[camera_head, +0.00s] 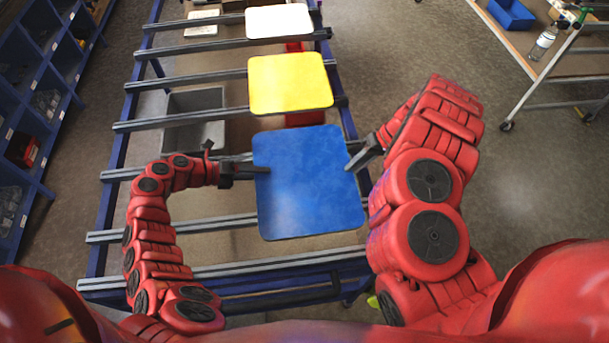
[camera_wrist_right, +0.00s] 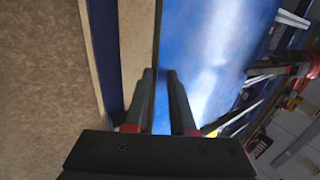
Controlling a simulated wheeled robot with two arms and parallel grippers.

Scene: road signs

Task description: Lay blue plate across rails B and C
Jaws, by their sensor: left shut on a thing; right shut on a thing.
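The blue plate (camera_head: 308,185) is a flat square with rounded corners, over the grey rails in the middle of the frame. My left gripper (camera_head: 262,170) is shut on its left edge. My right gripper (camera_head: 352,166) is shut on its right edge. In the right wrist view the blue plate (camera_wrist_right: 215,50) lies beyond the fingers of my right gripper (camera_wrist_right: 162,75). The plate hides parts of the rails under it. I cannot tell whether it rests on them or hangs above. No rail letters are readable.
A yellow plate (camera_head: 290,84) and a white plate (camera_head: 279,21) lie farther back on the rails. A grey bin (camera_head: 195,125) stands below the rails. Blue shelving (camera_head: 35,100) is at the left, and a table with a blue tray (camera_head: 511,13) is at the upper right.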

